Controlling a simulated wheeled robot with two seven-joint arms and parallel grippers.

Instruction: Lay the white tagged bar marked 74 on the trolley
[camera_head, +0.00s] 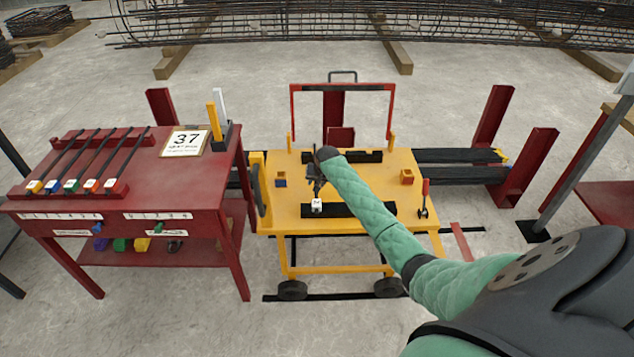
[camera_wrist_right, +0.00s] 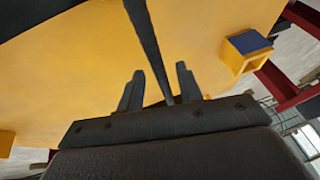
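The yellow trolley (camera_head: 335,222) stands in the middle of the head view. A white tag block (camera_head: 317,206) is over its front part, at the left end of a black support strip; its number is too small to read. My right gripper (camera_head: 317,185) is above the trolley's left half, just behind this tag. In the right wrist view a dark bar (camera_wrist_right: 148,38) runs between the two fingers of the right gripper (camera_wrist_right: 160,85), which stand apart with gaps beside it. I cannot tell whether the bar rests on the trolley. My left gripper is out of view.
A red table (camera_head: 185,195) at left carries several bars with coloured tags and a sign (camera_head: 186,141) reading 37. A blue-topped yellow block (camera_wrist_right: 247,46) and a red-handled tool (camera_head: 425,197) are on the trolley. Red posts (camera_head: 527,165) stand right.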

